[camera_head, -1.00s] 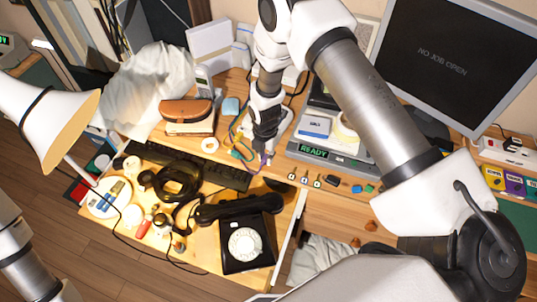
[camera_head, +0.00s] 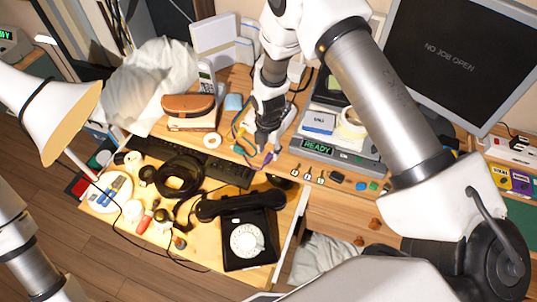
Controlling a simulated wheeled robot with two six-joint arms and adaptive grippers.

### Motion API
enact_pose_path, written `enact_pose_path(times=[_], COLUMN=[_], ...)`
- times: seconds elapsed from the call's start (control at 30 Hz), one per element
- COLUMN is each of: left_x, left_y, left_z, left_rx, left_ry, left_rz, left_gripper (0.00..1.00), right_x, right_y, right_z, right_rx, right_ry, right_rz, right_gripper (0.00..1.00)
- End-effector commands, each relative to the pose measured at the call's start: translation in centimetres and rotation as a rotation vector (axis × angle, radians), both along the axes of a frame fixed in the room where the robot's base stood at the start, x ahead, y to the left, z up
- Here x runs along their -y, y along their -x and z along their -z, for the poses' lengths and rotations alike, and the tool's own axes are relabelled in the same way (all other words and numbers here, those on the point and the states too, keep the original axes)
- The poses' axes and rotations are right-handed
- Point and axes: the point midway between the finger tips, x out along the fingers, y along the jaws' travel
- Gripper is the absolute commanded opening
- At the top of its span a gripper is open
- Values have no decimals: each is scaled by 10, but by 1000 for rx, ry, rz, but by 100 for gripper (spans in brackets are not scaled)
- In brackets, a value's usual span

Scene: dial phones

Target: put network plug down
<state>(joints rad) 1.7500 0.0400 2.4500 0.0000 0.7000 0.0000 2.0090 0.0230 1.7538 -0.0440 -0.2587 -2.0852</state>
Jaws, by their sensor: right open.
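My right gripper (camera_head: 265,146) reaches down from the top middle to the desk, to the right of the black keyboard. Its jaws are open, though small and dark in the picture. A small purple piece (camera_head: 268,158), which looks like the network plug, lies just under its fingertips at the end of a thin cable. I cannot tell whether the fingers touch it. Yellow and teal cable pieces (camera_head: 240,148) lie just left of the gripper. My left gripper is out of view; only a link of that arm shows at lower left.
A black dial phone (camera_head: 238,254) stands in front, with its handset across the top. A keyboard (camera_head: 195,158) lies behind it. The grey READY device (camera_head: 345,157) is right of the gripper, with small keys (camera_head: 308,175) before it. A white lamp (camera_head: 45,105) is at left.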

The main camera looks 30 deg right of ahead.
Motion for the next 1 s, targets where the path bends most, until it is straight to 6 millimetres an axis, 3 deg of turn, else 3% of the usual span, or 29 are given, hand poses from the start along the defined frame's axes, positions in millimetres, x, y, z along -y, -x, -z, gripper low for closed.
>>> enact_pose_path(times=[0.2, 0.4, 1.0], left_x=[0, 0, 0], left_y=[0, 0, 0], left_z=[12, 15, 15], left_rx=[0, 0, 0], left_ry=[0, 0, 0], left_rz=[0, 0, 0], left_gripper=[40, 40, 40], right_x=[0, 0, 0], right_y=[-2, -1, 0], right_z=[-57, -87, -90], right_rx=[6, 1, 0], right_ry=[0, -1, 0], right_rz=[0, 0, 0], right_gripper=[43, 43, 43])
